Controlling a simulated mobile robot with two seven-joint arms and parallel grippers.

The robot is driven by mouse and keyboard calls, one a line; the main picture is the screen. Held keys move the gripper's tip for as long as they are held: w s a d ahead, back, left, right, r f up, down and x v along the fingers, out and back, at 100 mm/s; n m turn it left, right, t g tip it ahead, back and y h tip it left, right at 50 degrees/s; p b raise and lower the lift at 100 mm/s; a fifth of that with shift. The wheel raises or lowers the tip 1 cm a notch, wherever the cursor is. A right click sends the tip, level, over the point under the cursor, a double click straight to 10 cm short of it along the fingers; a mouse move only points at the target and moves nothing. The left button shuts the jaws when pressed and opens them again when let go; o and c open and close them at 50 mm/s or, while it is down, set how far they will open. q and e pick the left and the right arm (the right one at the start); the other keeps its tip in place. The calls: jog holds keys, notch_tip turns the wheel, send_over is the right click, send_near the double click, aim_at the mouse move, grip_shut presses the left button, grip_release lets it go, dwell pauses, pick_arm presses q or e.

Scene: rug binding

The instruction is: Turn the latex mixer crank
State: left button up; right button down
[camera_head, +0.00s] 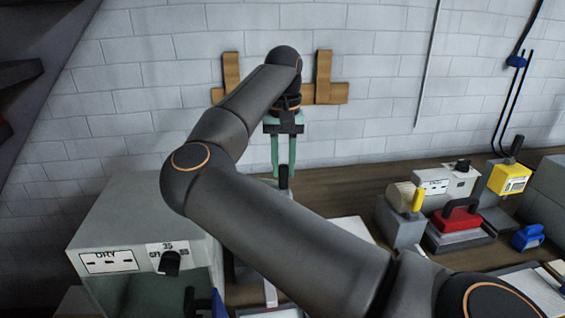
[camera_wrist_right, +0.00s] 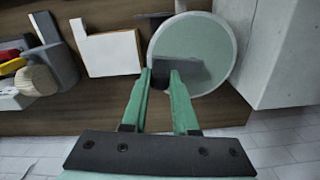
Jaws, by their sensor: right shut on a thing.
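My right gripper (camera_head: 284,172) reaches down with its green fingers on either side of a dark upright crank handle (camera_head: 284,183). In the right wrist view, the fingertips (camera_wrist_right: 160,76) close on this dark handle (camera_wrist_right: 162,83) at the edge of the mixer's round pale-green top (camera_wrist_right: 210,40). A dark flat piece, seemingly the crank arm (camera_wrist_right: 188,68), lies across that top. Most of the mixer is hidden behind my right arm in the head view. My left gripper is not in view.
A grey oven-like box (camera_head: 130,220) with a dark knob stands left of the mixer. On the bench to the right are a red-handled block (camera_head: 460,219), a yellow box (camera_head: 509,177) and a blue item (camera_head: 527,237). A wooden bracket (camera_head: 325,90) is on the wall behind.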

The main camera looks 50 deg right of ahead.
jog(key=shift+s+a+m, duration=0.25)
jog(key=shift+a+m, duration=0.15)
jog(key=shift+m, duration=0.5)
jog(key=c, duration=0.7)
grip_release()
notch_tip(320, 180, up, 12)
jog(key=shift+r, duration=0.25)
